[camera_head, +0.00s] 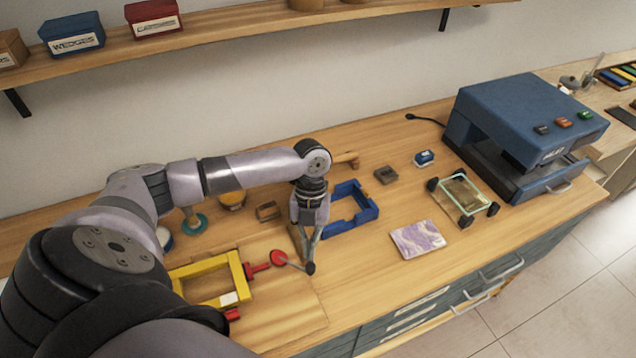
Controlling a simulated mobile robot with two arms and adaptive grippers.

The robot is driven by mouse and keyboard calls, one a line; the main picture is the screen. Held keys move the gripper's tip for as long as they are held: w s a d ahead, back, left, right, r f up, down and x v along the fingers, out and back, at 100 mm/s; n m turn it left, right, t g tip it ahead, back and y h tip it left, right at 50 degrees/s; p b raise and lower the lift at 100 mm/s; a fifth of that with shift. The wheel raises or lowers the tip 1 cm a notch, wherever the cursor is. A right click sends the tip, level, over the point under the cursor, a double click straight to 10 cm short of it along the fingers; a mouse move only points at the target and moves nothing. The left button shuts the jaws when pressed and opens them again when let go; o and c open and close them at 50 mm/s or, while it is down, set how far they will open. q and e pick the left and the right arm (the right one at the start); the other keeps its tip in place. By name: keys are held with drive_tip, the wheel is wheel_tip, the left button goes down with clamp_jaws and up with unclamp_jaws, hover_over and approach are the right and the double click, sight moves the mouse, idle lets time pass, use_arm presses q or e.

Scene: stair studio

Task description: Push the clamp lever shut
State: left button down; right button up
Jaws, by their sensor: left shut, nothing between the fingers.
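A yellow frame (188,272) lies on a wooden board at the front left of the bench. A red clamp (257,268) sits at its right side, with a round red part (279,258). A thin lever seems to run right from it to a dark knob (310,268). My left gripper (308,258) points down, shut and empty, right beside this knob. I cannot tell whether it touches the lever, as the fingers partly cover it. A second red piece (233,314) shows at the frame's front corner. My right gripper is out of view.
A blue frame (368,213) lies just right of my left gripper. A marbled purple tile (417,239), a glass-topped wheeled piece (462,194) and a blue machine (520,125) stand farther right. A shelf with boxes (72,34) hangs above. The bench front right of the board is clear.

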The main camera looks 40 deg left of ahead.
use_arm(q)
drive_tip(key=shift+s+d+m, duration=0.1)
drive_tip(key=shift+s+m, duration=0.1)
drive_tip(key=shift+m, duration=0.1)
drive_tip(key=shift+s+d, duration=0.2)
drive_tip(key=shift+s, duration=0.1)
drive_tip(key=shift+p, duration=0.3)
drive_tip(key=v, duration=1.2)
drive_tip(key=shift+d, duration=0.1)
